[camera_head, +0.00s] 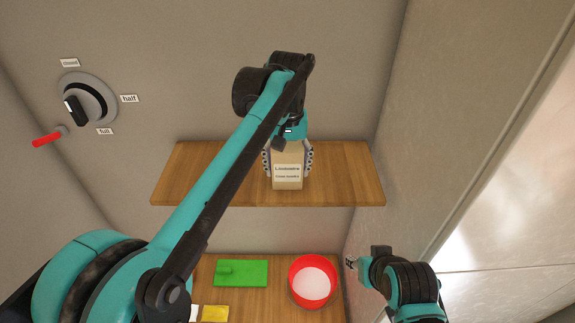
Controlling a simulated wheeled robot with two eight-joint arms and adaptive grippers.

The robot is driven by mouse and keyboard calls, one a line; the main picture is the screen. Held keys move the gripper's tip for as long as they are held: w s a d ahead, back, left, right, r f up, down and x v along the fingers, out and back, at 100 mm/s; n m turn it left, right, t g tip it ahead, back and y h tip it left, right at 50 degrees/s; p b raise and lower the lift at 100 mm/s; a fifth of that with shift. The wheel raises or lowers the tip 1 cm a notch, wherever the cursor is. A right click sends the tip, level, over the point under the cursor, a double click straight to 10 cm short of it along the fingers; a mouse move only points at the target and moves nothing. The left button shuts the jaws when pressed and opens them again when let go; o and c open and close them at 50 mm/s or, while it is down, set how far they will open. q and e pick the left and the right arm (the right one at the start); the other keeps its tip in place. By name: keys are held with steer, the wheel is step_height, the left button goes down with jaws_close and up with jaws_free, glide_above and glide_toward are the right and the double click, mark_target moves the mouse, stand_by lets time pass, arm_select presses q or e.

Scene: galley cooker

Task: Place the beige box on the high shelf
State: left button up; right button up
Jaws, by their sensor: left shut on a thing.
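The beige box (288,172) with a white printed label is upright at the middle of the high wooden shelf (345,180). My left gripper (288,160) reaches down over it from above, with one finger on each side, shut on the box. The box's base appears to be at the shelf's surface, near the front edge; I cannot tell if it rests there. My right gripper (350,262) is low at the right, apart from the box, and its fingers are too small to tell open from shut.
Below the shelf is a lower wooden surface with a green board (242,273), a red bowl (313,282) with pale contents and a yellow item (215,313). A dial (85,100) and a red handle (47,138) are on the left wall. The shelf is clear on both sides of the box.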

mark_target(288, 145)
arm_select(q)
steer(key=shift+s, duration=0.1)
steer(key=o, duration=1.9)
steer(key=shift+s, duration=0.1)
step_height(288, 145, up, 12)
steer(key=shift+r+b, duration=0.1)
steer(key=shift+b, duration=0.6)
